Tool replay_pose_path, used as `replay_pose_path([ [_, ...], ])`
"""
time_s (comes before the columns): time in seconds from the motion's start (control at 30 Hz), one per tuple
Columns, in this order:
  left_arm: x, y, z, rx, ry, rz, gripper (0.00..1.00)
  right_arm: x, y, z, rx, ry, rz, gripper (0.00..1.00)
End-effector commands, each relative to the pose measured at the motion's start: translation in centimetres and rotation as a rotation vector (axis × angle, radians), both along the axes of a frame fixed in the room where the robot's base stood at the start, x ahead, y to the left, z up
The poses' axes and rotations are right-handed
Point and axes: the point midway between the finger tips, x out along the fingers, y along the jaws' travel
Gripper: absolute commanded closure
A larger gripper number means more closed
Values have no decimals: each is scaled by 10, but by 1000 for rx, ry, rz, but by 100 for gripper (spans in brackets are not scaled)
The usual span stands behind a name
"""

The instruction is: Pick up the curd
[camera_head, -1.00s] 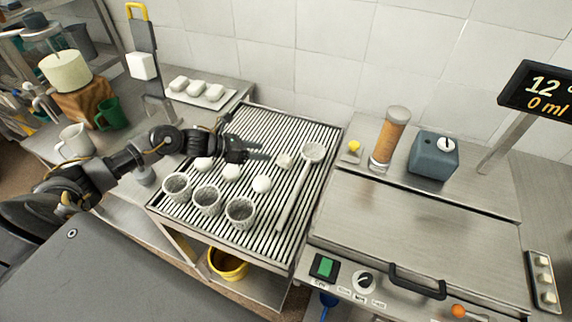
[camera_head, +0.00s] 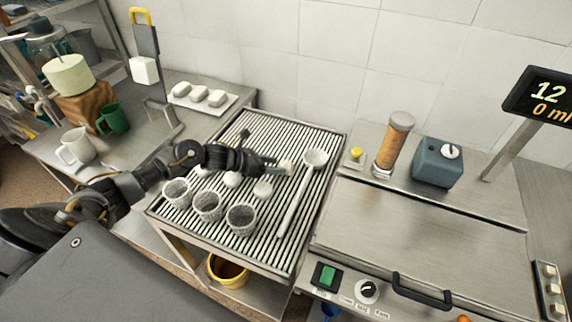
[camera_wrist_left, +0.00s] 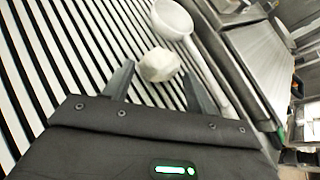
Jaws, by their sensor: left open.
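A white lumpy curd (camera_head: 287,165) lies on the slatted draining rack (camera_head: 292,243), just left of the ladle's bowl. My left gripper (camera_head: 279,167) is right at it, jaws open. In the left wrist view the curd (camera_wrist_left: 158,64) sits between the tips of the two open fingers (camera_wrist_left: 160,82), with gaps on both sides. Three perforated baskets (camera_head: 241,219) stand upright on the rack's front left. My right gripper is not seen.
A long-handled ladle (camera_head: 315,158) lies close to the curd; its bowl (camera_wrist_left: 171,18) also shows in the left wrist view. A lidded steel unit (camera_head: 420,240) borders the rack on the right. A white tray of blocks (camera_head: 202,97) lies behind left.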

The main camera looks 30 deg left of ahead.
Motion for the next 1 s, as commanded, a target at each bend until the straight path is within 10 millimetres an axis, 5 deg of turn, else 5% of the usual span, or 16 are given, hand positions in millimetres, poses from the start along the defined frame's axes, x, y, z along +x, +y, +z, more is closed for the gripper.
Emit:
replay_pose_path([
  [0.07, 8, -10, 2, -5, 2, 2, 43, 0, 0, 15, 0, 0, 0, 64],
  [0.5, 20, -21, -13, 1, 0, -1, 43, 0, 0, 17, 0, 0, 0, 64],
  [0.73, 20, -21, -13, 1, -1, 0, 72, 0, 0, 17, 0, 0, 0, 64],
  [1.0, 20, -21, -12, 1, -1, 0, 72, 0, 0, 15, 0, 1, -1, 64],
])
